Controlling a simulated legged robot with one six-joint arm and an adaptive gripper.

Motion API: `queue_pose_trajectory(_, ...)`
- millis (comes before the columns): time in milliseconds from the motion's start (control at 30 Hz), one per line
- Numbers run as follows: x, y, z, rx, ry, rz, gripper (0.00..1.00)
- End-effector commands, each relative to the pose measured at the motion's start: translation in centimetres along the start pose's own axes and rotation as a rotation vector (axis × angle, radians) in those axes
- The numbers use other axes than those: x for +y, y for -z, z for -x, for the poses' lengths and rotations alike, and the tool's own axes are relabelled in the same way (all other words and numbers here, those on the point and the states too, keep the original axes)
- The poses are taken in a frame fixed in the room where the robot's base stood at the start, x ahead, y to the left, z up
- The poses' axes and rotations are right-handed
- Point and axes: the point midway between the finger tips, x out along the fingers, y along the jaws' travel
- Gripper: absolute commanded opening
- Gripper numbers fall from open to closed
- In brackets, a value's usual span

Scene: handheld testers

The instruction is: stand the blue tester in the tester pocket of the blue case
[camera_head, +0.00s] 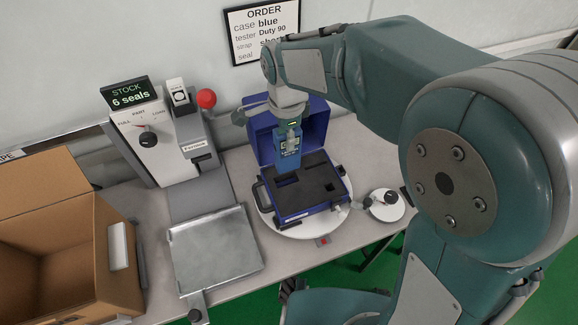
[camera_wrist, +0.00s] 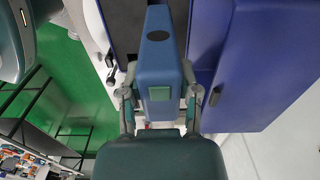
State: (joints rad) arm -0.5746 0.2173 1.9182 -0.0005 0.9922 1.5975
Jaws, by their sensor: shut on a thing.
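The blue tester (camera_head: 287,155) hangs upright below my gripper (camera_head: 291,133), over the open blue case (camera_head: 318,207). The case has a dark foam insert (camera_head: 307,190) with cut-out pockets, and its lid stands raised at the back. The tester's lower end is at or just above the foam's left rear part; I cannot tell whether it is inside a pocket. In the wrist view the tester (camera_wrist: 160,65) is between the two fingers of my gripper (camera_wrist: 160,92), which is shut on its sides. The case's blue lid (camera_wrist: 265,65) is to the right there.
The case rests on a white round turntable (camera_head: 290,230). A grey machine (camera_head: 150,139) with a red-knobbed lever stands left, with a metal tray (camera_head: 213,252) before it. An open cardboard box (camera_head: 100,262) is far left. A small round stand (camera_head: 385,205) is right of the case.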

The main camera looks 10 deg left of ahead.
Motion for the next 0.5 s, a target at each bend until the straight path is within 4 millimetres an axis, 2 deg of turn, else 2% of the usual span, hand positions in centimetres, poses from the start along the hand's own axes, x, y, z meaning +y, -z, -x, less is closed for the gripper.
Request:
queue_pose_trajectory(33, 0.1, 0.0, -1.2, 0.0, -0.007, 0.001, 0.0)
queue_pose_trajectory(133, 0.1, 0.0, -3.2, 0.0, -0.007, 0.001, 0.0)
queue_pose_trajectory(367, 0.1, 0.1, -5.4, -0.001, -0.003, 0.0, 0.0)
queue_pose_trajectory(500, 0.3, 0.2, -7.5, -0.001, -0.007, 0.0, 0.0)
